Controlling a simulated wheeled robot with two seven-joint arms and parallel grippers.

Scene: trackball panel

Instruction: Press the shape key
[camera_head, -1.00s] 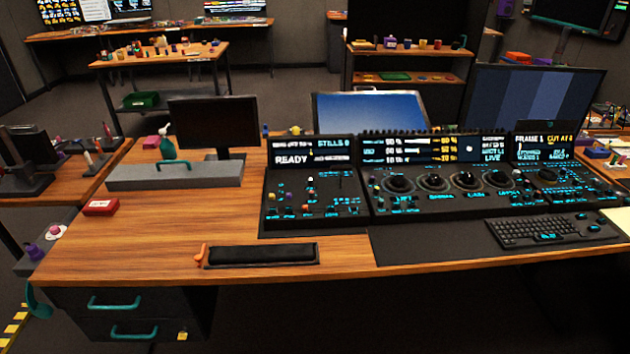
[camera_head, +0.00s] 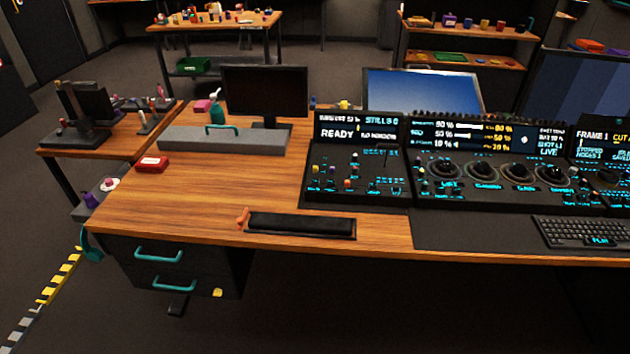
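The black trackball panel stands on the wooden desk. Its left section (camera_head: 357,165) has small coloured keys and knobs below a screen (camera_head: 355,132) reading READY and STILLS 0. The middle section (camera_head: 490,178) carries several black trackballs in rings, with cyan labels such as LIFT and GAIN below a wide screen (camera_head: 488,138). A right section (camera_head: 603,176) is partly cut off by the picture edge. The key labels are too small to read, so I cannot tell which is the shape key. Neither of my grippers shows in the head view.
A black padded rest with an orange end (camera_head: 300,224) lies at the desk's front edge. A keyboard (camera_head: 585,231) lies at right.

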